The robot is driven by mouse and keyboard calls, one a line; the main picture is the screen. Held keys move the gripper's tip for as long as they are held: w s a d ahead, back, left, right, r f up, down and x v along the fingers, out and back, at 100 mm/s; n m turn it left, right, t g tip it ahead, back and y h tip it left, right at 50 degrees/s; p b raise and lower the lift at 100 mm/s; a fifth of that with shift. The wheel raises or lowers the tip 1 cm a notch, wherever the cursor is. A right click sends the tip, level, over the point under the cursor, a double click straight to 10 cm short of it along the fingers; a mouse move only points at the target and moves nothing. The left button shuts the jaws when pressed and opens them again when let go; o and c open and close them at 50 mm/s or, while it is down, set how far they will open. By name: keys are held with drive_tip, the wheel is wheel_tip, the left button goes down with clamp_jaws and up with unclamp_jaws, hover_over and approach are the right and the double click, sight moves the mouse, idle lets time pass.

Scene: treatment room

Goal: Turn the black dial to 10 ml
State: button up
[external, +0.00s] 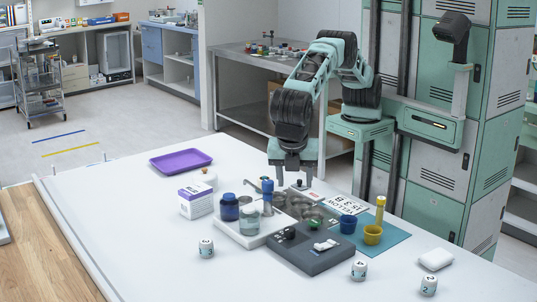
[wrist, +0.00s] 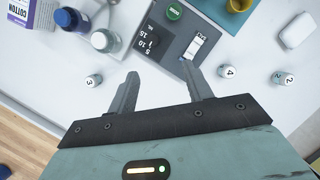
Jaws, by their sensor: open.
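The black dial (external: 289,233) sits on a dark grey panel (external: 318,262) on the white table. In the wrist view the dial (wrist: 152,40) is a small dark knob beside the printed marks 5, 10 and 15. Which mark it points to is too small to tell. My gripper (external: 293,184) hangs above the table behind the panel, pointing down, apart from the dial. In the wrist view my gripper (wrist: 160,69) is open and empty, with the dial ahead of its fingertips.
The panel also carries a white switch (wrist: 195,46) and a green button (wrist: 174,11). Bottles and jars (external: 230,207) stand left of the panel, and blue and yellow cups (external: 372,234) to its right. Numbered white cylinders (external: 206,248) stand around it. The table front is mostly clear.

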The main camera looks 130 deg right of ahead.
drive_tip(key=w, duration=0.2)
drive_tip(key=p, duration=0.3)
approach(290, 229)
drive_tip(key=shift+h, duration=0.3)
drive_tip(key=x, duration=0.8)
drive_tip(key=shift+a+f, duration=0.15)
drive_tip(key=shift+f, duration=0.2)
drive_tip(key=shift+c, duration=0.2)
drive_tip(key=c, duration=0.9)
